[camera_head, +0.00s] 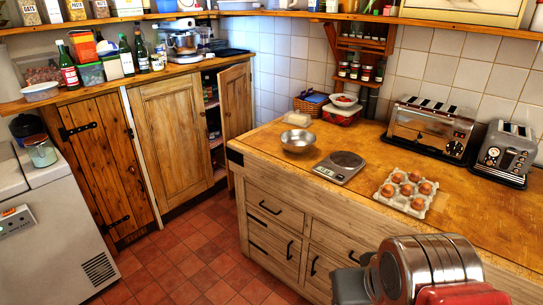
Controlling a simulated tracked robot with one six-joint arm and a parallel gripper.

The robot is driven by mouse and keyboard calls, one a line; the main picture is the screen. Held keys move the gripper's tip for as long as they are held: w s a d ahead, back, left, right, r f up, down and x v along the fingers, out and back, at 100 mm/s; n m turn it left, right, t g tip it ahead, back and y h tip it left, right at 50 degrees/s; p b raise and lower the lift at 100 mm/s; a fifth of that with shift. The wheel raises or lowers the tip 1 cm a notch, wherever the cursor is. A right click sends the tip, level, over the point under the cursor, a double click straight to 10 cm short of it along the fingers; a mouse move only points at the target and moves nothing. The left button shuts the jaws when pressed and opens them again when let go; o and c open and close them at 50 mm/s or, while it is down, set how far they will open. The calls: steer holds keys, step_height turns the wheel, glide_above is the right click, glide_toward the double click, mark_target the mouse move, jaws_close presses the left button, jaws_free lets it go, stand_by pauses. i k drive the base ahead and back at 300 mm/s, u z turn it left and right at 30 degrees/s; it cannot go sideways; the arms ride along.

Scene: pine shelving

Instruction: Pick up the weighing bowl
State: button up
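The weighing bowl (298,141) is a shiny metal bowl. It stands upright and looks empty on the wooden worktop, near its left front corner. Part of my arm shows at the bottom right, in front of the drawer unit and well away from the bowl. My gripper's fingers do not show.
An egg tray (404,191) with several brown eggs sits right of the scale. Two toasters (431,128) (504,152) stand along the back. A pale block (297,119) lies behind the bowl. Drawers (273,235) front the worktop. Tiled floor (190,260) is clear at left.

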mark_target(296, 141)
steer(key=u, duration=0.05)
steer(key=k, duration=0.3)
steer(key=u, duration=0.4)
steer(key=i, duration=0.5)
steer(key=u, duration=0.65)
steer(key=i, duration=0.7)
steer(key=u, duration=0.2)
steer(key=i, duration=1.35)
steer(key=z, duration=1.05)
steer(key=i, duration=0.7)
steer(key=z, duration=0.5)
